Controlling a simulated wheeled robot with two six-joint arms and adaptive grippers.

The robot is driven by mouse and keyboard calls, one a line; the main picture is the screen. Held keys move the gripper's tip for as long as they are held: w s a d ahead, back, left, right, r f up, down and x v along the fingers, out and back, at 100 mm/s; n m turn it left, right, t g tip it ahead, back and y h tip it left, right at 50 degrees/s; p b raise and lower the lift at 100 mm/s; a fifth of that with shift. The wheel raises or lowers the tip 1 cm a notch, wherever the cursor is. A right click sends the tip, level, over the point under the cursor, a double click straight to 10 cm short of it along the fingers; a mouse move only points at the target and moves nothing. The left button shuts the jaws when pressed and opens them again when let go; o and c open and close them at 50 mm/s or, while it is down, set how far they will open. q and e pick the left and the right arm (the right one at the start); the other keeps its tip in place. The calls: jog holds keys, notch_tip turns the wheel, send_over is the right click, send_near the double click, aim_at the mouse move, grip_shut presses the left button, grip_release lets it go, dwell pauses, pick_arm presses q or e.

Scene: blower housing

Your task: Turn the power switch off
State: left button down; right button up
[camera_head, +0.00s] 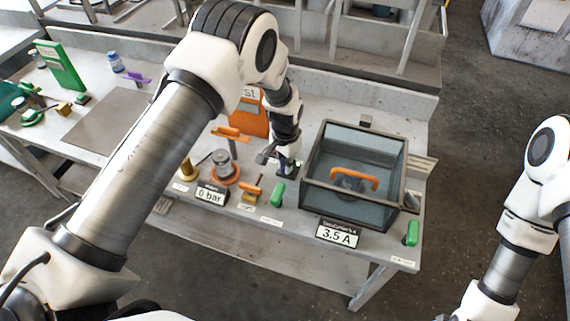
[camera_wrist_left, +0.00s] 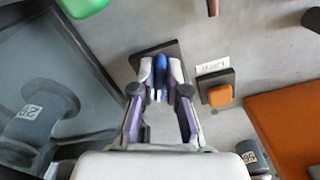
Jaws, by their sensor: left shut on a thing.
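My left gripper (camera_head: 287,169) reaches down to the bench between the glass box and the orange panel. In the left wrist view the left gripper (camera_wrist_left: 160,82) has its two fingers closed on a small blue switch lever (camera_wrist_left: 160,66). The lever stands on a dark square plate (camera_wrist_left: 140,62), partly hidden by the fingers. No readable label shows which switch it is. In the head view the lever is hidden by the gripper. My right arm shows at the right edge, but its gripper is out of view.
The glass box (camera_head: 335,205) with an orange handle (camera_head: 354,178) stands close beside the left gripper. Green handles (camera_head: 278,194) (camera_head: 411,233) are on the bench front. Displays read 0 bar (camera_head: 211,195) and 3.5 A (camera_head: 337,234).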

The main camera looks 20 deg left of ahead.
pick_arm(q)
jog(key=n, duration=0.1)
jog(key=n+b, duration=0.1)
jog(key=n, duration=0.1)
jog(key=n+b, duration=0.1)
jog(key=n, duration=0.1)
jog(key=shift+s+d+f, duration=0.1)
jog(key=shift+d+f, duration=0.1)
jog(key=shift+d, duration=0.05)
jog(key=n+b, duration=0.1)
jog(key=n, duration=0.4)
jog(key=shift+d, duration=0.2)
jog(key=shift+r+n, duration=0.1)
jog(key=shift+n, duration=0.2)
jog(key=c, duration=1.2)
grip_release()
jog(key=shift+w, duration=0.2)
notch_tip(320, 180, up, 12)
jog(key=shift+f, duration=0.1)
